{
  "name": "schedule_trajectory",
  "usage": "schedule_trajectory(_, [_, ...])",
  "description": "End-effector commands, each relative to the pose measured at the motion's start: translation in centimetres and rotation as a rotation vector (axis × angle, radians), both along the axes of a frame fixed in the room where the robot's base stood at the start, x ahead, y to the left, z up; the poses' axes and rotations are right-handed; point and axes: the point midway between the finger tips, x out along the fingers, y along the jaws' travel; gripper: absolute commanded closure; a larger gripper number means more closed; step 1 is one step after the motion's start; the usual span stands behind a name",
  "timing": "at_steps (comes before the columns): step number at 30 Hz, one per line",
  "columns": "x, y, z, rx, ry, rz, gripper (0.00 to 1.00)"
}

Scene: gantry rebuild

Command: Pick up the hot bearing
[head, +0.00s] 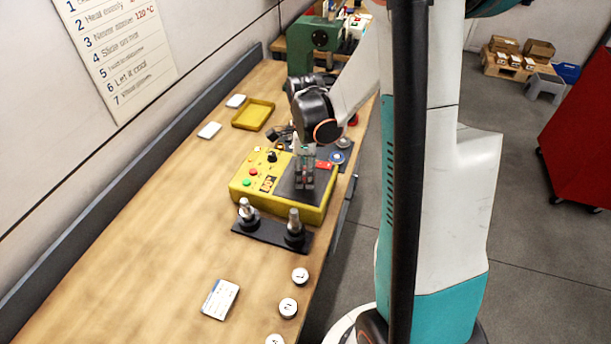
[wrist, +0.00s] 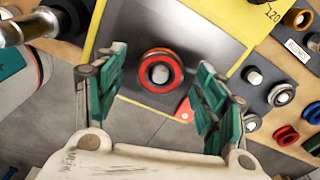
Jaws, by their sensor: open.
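The bearing is a ring with a red-orange outer band (wrist: 154,87) and a pale metal centre. In the wrist view it sits on the grey plate (wrist: 196,40) of the yellow heater (wrist: 108,18). The heater, with its knob and buttons, also shows on the bench in the head view (head: 243,189). My gripper (wrist: 161,64) is open, with its green-padded fingers apart on either side of the bearing in the picture. I cannot tell how high it is above the plate. In the head view my gripper (head: 304,184) is over the heater plate and the bearing is hidden.
Two upright shafts (head: 247,210) (head: 294,222) stand on a black base in front of the heater. A card (head: 220,299) and several round white-topped pieces (head: 288,307) lie nearer. A yellow tray (head: 253,114) is behind. Coloured rings (wrist: 286,135) lie beside the heater.

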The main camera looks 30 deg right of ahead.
Motion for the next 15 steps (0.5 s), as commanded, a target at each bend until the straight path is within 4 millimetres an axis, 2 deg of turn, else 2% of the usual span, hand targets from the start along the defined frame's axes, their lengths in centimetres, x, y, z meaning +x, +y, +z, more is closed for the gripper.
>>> schedule_trajectory(1, [0.00, 0.00, 0.02, 0.000, 0.000, 0.000, 0.35])
schedule_trajectory(2, [0.00, 0.00, 0.03, 0.000, 0.000, 0.000, 0.39])
schedule_trajectory(8, [0.00, 0.00, 0.03, 0.000, 0.000, 0.000, 0.85])
schedule_trajectory(15, [0.00, 0.00, 0.04, 0.000, 0.000, 0.000, 0.85])
